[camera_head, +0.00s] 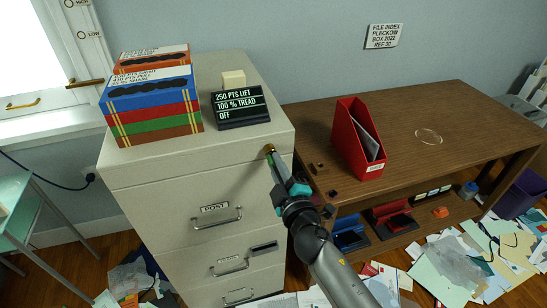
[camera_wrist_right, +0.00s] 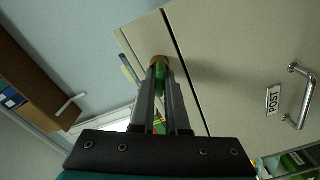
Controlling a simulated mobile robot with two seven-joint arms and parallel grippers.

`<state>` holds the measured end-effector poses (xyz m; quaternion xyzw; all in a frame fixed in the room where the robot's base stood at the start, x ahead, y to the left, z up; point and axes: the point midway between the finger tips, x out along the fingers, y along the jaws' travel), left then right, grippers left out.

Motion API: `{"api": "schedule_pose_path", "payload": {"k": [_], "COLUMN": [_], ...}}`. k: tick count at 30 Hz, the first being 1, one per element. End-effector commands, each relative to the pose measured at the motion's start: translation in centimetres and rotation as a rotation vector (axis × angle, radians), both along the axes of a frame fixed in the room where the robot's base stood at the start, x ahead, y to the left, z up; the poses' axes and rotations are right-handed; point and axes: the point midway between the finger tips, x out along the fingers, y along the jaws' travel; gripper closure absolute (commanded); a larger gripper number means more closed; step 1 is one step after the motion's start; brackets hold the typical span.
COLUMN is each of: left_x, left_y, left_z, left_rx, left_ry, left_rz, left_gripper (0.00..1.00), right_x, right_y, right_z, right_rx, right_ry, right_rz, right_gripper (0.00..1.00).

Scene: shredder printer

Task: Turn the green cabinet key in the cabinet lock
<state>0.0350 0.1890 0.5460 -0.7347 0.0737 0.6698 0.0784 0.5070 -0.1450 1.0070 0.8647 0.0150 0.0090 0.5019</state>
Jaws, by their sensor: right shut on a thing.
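The beige filing cabinet (camera_head: 150,200) stands left of centre, with a POST drawer at the top. Its round brass lock (camera_head: 269,149) is on the upper right of the front; it also shows in the right wrist view (camera_wrist_right: 159,60). My right gripper (camera_head: 274,162) is at the lock, its fingers pointing at it. In the wrist view its fingers (camera_wrist_right: 161,80) are shut on the green key (camera_wrist_right: 161,75), which shows between the fingertips against the lock. How deep the key sits and its turn angle are hidden. My left gripper is not in view.
Stacked books (camera_head: 150,100) and a black sign (camera_head: 240,107) stand on the cabinet. A wooden desk (camera_head: 440,110) with a red file holder (camera_head: 355,140) is on the right. Papers (camera_head: 450,265) litter the floor. A teal table (camera_head: 25,215) is at the left.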

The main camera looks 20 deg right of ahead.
Motion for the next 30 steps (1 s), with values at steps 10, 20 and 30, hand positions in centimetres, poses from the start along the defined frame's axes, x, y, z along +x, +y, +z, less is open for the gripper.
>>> {"api": "schedule_pose_path", "payload": {"k": [10,20,30], "left_x": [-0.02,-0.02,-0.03], "left_y": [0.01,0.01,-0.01], "left_z": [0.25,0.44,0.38], "left_rx": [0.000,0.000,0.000], "left_ry": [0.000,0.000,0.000], "left_rz": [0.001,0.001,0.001], "left_gripper": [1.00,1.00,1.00], "right_x": [-0.01,0.00,0.00], "right_y": [-0.09,-0.09,-0.06], "right_z": [-0.07,-0.02,-0.03], "right_rx": [-0.265,-0.398,-0.394], "right_ry": [-0.007,-0.012,-0.012], "right_rz": [-0.002,0.000,-0.001], "right_gripper": [1.00,1.00,0.53]}}
